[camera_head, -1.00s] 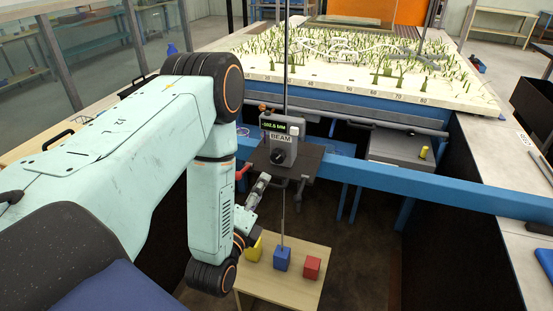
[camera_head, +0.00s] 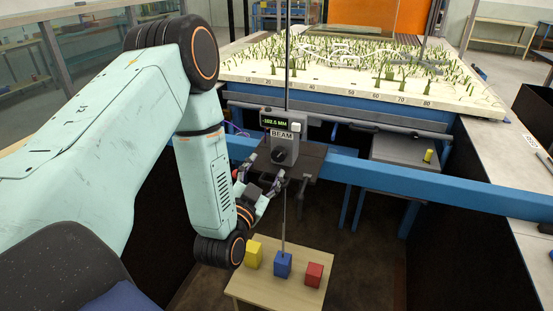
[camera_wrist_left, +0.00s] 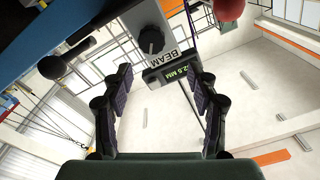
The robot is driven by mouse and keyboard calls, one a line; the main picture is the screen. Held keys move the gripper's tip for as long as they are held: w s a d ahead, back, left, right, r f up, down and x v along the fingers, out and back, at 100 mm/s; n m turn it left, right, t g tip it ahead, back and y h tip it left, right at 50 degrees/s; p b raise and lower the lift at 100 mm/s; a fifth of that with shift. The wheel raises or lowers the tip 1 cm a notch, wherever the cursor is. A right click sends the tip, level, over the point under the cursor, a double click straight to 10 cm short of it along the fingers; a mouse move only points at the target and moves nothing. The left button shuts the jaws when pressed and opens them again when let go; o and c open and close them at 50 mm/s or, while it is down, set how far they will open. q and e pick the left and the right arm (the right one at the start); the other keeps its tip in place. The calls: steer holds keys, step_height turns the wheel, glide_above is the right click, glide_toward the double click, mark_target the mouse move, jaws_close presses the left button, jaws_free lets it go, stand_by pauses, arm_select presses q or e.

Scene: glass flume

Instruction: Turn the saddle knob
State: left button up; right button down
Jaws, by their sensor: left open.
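The saddle knob (camera_head: 280,157) is a black round knob with a pale mark, on the front of a grey box (camera_head: 293,124) labelled BEAM with a lit millimetre display. It also shows in the left wrist view (camera_wrist_left: 151,40), beyond the fingertips. My left gripper (camera_head: 266,170) is open and empty, just below and left of the knob in the head view. In the left wrist view, its two fingers (camera_wrist_left: 160,75) stand wide apart, with the knob ahead of the gap and apparently untouched. My right gripper is not in view.
The box sits at a blue beam (camera_head: 430,187) crossing the view. A thin rod (camera_head: 283,225) hangs below it, over a wooden stand (camera_head: 265,285) with yellow, blue and red blocks. A red ball (camera_wrist_left: 228,8) and a dark round knob (camera_wrist_left: 53,67) show in the wrist view.

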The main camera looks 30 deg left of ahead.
mark_target(277, 156)
arm_select(q)
steer(key=shift+w+a+f+n+p, duration=0.15)
steer(key=shift+w+a+n, duration=0.1)
steer(key=shift+w+n, duration=1)
steer(key=shift+w+a+f+n+p, duration=0.2)
steer(key=shift+w+a+n, duration=0.05)
steer(key=shift+w+n, duration=0.95)
steer(key=shift+w+a+f+n+p, duration=0.15)
steer(key=shift+w+a+n, duration=0.1)
steer(key=shift+w+n, duration=1)
steer(key=shift+w, duration=0.15)
steer(key=shift+c, duration=0.3)
steer(key=c, duration=1.1)
steer(key=shift+m, duration=0.3)
